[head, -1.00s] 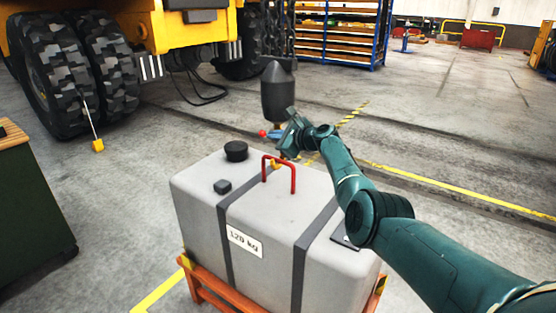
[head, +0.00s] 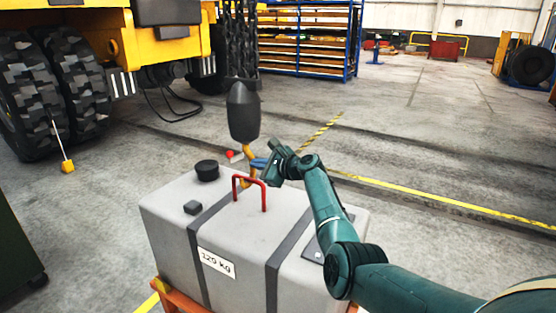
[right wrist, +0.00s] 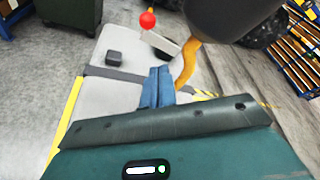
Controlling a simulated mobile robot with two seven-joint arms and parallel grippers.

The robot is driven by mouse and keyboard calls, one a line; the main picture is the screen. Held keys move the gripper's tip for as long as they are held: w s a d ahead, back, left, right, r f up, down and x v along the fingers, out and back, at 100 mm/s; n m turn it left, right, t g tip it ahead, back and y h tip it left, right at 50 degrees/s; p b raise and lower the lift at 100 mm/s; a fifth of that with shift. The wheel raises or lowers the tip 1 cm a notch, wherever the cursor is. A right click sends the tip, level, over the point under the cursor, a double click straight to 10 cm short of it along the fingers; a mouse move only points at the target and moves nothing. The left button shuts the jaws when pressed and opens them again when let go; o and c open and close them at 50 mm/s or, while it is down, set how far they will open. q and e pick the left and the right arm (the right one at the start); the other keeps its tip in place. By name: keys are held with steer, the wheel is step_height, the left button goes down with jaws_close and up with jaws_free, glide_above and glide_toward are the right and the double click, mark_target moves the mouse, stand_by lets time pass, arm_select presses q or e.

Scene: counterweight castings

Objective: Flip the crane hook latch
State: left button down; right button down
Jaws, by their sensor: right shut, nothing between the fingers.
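The crane hook is an orange-yellow hook (head: 248,152) hanging under a dark grey block (head: 243,112). The latch lever ends in a red ball (head: 229,154), left of the hook. The right wrist view shows the red ball (right wrist: 148,20), the pale lever (right wrist: 160,41) and the hook (right wrist: 188,64). My right gripper (head: 257,162) is shut and empty, its blue fingertips (right wrist: 157,86) close beside the hook; contact is unclear. My left gripper is out of view.
A yellow vehicle with large tyres is behind at left; open floor lies to the right.

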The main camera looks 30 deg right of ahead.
steer(key=v, duration=0.7)
steer(key=shift+w+d+p, duration=0.2)
steer(key=shift+d+p, duration=0.1)
